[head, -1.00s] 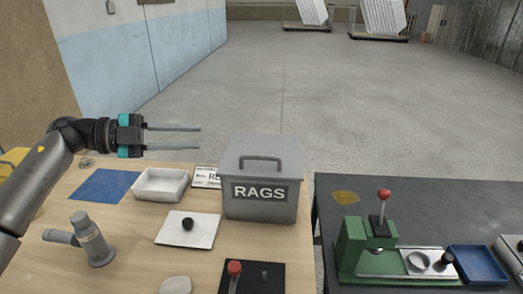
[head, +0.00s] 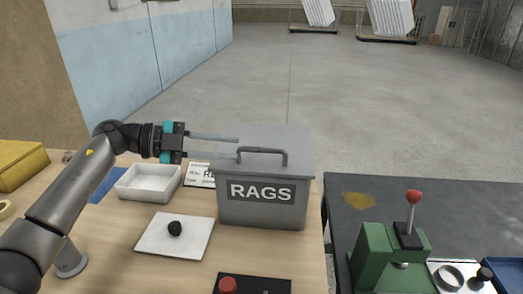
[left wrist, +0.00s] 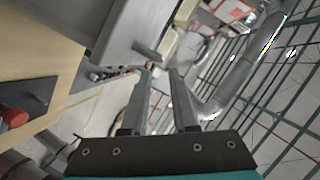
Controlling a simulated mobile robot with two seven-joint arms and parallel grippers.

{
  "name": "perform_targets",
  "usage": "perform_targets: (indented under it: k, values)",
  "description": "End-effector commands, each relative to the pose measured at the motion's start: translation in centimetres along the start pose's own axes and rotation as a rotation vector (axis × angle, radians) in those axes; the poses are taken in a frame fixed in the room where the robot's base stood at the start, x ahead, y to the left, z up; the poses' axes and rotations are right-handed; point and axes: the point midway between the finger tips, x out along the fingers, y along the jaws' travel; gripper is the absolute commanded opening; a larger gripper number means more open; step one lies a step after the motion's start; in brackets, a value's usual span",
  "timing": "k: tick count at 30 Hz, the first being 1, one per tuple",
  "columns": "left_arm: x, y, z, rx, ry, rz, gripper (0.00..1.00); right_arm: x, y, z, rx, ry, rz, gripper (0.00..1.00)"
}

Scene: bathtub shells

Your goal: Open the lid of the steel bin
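The steel bin (head: 262,210) is a grey box labelled RAGS, standing at the right edge of the wooden bench. Its lid (head: 295,145) is down and carries a bar handle (head: 264,151). My left gripper (head: 238,147) reaches in from the left over the lid. Its two long fingers are apart with nothing seen between them. Their tips appear beside the handle's left end; I cannot tell whether they touch it. The left wrist view shows the spread fingers (left wrist: 160,70) and a grey surface at the upper left. My right gripper is not in view.
A red-knobbed black plate (head: 250,284) is in front. A green press (head: 388,258) stands on the dark table at right.

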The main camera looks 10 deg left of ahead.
Motion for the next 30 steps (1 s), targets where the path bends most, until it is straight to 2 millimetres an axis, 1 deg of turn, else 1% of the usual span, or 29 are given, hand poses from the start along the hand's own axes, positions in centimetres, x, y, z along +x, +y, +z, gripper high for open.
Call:
perform_targets:
  k: [1,6,9,12,17,24,25,26,30]
  values:
    - [1.3,0.0,-0.1,0.001,0.006,0.000,0.27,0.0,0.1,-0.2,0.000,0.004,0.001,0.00]
    - [4.7,0.0,-0.1,0.000,0.004,-0.001,0.27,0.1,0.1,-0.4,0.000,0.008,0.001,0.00]
    - [6.2,0.0,0.0,0.000,0.002,-0.001,0.27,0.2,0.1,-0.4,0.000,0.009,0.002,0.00]
    - [7.2,0.0,0.0,0.001,0.002,-0.001,0.27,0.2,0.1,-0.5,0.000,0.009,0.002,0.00]
    - [8.0,0.0,0.0,0.001,0.000,0.000,0.27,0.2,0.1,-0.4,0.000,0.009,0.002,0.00]
    - [8.0,0.0,0.0,0.001,0.000,0.000,0.27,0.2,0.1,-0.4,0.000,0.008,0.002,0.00]
    - [8.0,0.0,0.0,0.001,0.000,0.000,0.26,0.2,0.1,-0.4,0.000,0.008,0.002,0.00]
    - [8.0,0.0,0.0,0.001,0.000,0.000,0.23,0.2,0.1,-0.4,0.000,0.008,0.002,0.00]
    - [8.0,0.0,0.0,0.001,0.000,0.000,0.07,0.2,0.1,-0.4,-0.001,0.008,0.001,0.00]
